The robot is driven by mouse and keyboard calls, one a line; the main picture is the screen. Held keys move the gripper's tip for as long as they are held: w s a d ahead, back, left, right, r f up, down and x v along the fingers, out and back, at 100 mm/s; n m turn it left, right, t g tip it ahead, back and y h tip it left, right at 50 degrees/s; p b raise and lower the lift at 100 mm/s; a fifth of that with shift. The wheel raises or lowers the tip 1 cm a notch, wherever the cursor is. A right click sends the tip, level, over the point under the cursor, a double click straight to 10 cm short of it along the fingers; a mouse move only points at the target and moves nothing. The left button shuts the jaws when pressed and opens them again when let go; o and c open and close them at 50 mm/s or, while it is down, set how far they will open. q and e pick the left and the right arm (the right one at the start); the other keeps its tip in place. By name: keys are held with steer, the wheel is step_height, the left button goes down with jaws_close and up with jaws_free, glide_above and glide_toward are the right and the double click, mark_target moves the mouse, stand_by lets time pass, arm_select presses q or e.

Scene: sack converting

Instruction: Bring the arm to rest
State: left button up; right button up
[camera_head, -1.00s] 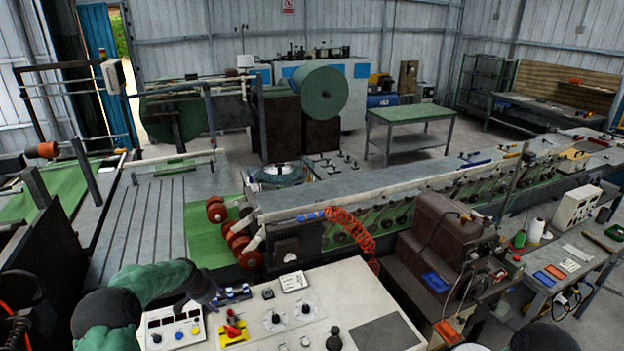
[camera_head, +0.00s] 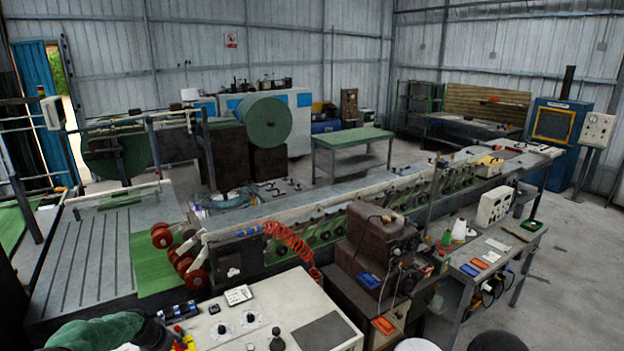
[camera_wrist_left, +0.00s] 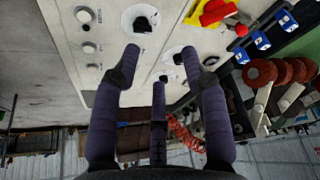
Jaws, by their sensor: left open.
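My left arm shows as a green sleeve and black joint at the bottom left of the head view; its gripper is not clearly visible there. In the left wrist view my left gripper (camera_wrist_left: 162,75) is open and empty, its dark wrapped fingers spread in front of the light control panel (camera_wrist_left: 185,20). Knobs, a red switch on a yellow plate (camera_wrist_left: 212,12) and blue switches (camera_wrist_left: 262,40) show beyond the fingers. The control panel also shows in the head view (camera_head: 260,295). My right gripper is not in view.
A long conveyor machine (camera_head: 330,205) with red rollers (camera_head: 162,238) runs behind the panel. A brown machine box (camera_head: 380,245) stands right of the panel, with a grey bench (camera_head: 500,262) beyond it. Open floor (camera_head: 580,270) lies at the far right.

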arm_select(q)
steer(key=s+d+f+n+g+h, duration=0.1)
steer(key=s+d+f, duration=0.55)
steer(key=d, duration=0.25)
steer(key=s+d+f+n+g+h, duration=0.1)
steer(key=s+d+f, duration=0.4)
steer(key=d+f, duration=0.4)
steer(key=s+d+n+g, duration=0.1)
steer(key=s+d+n, duration=0.1)
steer(key=s+d, duration=0.75)
steer(key=s+d+n+g, duration=0.1)
steer(key=s+d, duration=0.4)
steer(key=s, duration=0.9)
step_height(320, 180, down, 24)
steer(key=b, duration=2.3)
steer(key=shift+w+f+h, duration=0.15)
steer(key=shift+f+h, duration=0.05)
steer(key=shift+h, duration=0.2)
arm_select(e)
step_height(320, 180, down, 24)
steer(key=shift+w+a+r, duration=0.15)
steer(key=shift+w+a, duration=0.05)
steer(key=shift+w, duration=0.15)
arm_select(q)
steer(key=shift+a, duration=0.15)
